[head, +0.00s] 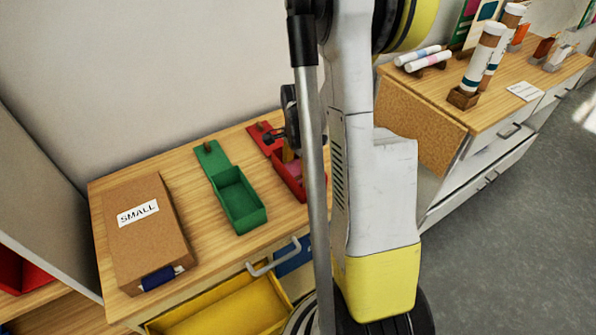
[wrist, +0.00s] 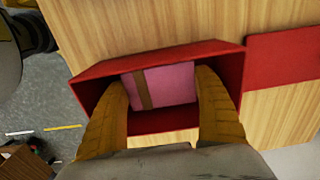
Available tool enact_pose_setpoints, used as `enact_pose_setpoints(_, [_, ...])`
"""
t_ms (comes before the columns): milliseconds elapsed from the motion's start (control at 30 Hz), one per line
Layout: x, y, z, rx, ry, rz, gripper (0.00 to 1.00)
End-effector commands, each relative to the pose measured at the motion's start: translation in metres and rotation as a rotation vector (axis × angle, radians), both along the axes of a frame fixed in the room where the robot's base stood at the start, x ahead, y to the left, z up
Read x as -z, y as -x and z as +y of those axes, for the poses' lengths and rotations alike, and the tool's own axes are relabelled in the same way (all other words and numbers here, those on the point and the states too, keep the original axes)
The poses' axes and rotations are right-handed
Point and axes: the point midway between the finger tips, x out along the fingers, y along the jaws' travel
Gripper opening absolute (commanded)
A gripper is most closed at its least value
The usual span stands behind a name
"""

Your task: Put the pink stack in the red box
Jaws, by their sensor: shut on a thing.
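The pink stack (wrist: 168,84), with a brown band around it, is between the two yellow-brown fingers of my gripper (wrist: 163,100) in the wrist view. My gripper is shut on it. The stack is inside the outline of the red box (wrist: 90,98), near its middle; I cannot tell whether it touches the bottom. In the head view the red box (head: 288,183) stands open on the table, partly hidden by my arm. A bit of pink (head: 294,171) shows there beside a finger.
An open, empty green box (head: 240,200) stands left of the red box. A cardboard box marked SMALL (head: 150,240) lies further left. A yellow drawer (head: 225,310) is pulled out below the table (head: 195,232). Another table (head: 500,110) with tubes stands at right.

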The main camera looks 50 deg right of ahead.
Motion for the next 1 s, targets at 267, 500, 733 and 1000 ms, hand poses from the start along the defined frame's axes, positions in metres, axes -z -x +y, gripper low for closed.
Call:
enact_pose_setpoints(267, [0.001, 0.000, 0.000, 0.000, 0.000, 0.000, 0.47])
enact_pose_setpoints(500, [0.001, 0.000, 0.000, 0.000, 0.000, 0.000, 1.00])
enact_pose_setpoints(733, [-0.011, 0.000, 0.000, 0.000, 0.000, 0.000, 1.00])
enact_pose_setpoints(1000, [-0.069, 0.000, 0.000, 0.000, 0.000, 0.000, 1.00])
